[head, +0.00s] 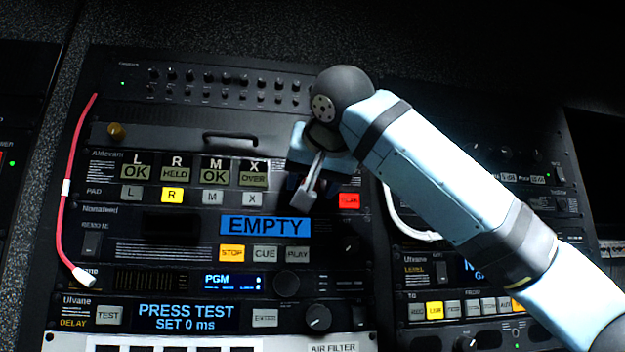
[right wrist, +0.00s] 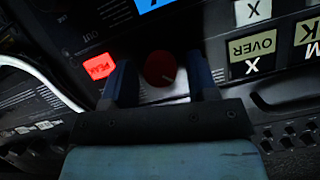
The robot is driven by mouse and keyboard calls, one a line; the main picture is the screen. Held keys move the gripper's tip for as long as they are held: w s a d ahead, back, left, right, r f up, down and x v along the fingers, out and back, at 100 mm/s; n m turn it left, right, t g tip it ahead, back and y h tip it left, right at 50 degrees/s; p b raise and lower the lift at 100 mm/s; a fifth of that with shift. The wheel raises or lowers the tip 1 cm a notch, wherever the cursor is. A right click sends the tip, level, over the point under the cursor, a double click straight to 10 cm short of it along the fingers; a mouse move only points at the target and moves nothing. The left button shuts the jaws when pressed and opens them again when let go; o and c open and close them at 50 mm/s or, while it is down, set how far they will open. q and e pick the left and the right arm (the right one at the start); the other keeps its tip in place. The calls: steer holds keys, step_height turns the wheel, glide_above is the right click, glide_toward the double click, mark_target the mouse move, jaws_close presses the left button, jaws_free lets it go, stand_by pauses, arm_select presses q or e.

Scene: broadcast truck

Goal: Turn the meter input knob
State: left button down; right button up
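A round red knob (right wrist: 160,68) with a pale pointer line sits on the dark panel in the right wrist view. I take it for the meter input knob; no label on it is readable. My right gripper (head: 311,187) is at the right end of the meter panel (head: 278,198) in the head view, where it hides the knob. In the right wrist view the blue fingers stand on either side of the knob, with small gaps visible, so the gripper looks open around it. Whether the fingertips reach the panel is unclear. My left gripper is not in view.
A lit red button (head: 349,201) is close to the right gripper. The lit L, R, M, X displays (head: 215,174) are to its left. An "EMPTY" screen (head: 265,226) lies below. A pale cable (head: 405,222) hangs to the right, and a red cable (head: 66,185) hangs at far left.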

steer(key=shift+s+r, duration=0.1)
steer(key=shift+s, duration=0.05)
steer(key=b+v, duration=0.4)
steer(key=v, duration=0.9)
steer(key=shift+s+d+b, duration=0.15)
steer(key=shift+s+b, duration=0.1)
steer(key=shift+b, duration=0.1)
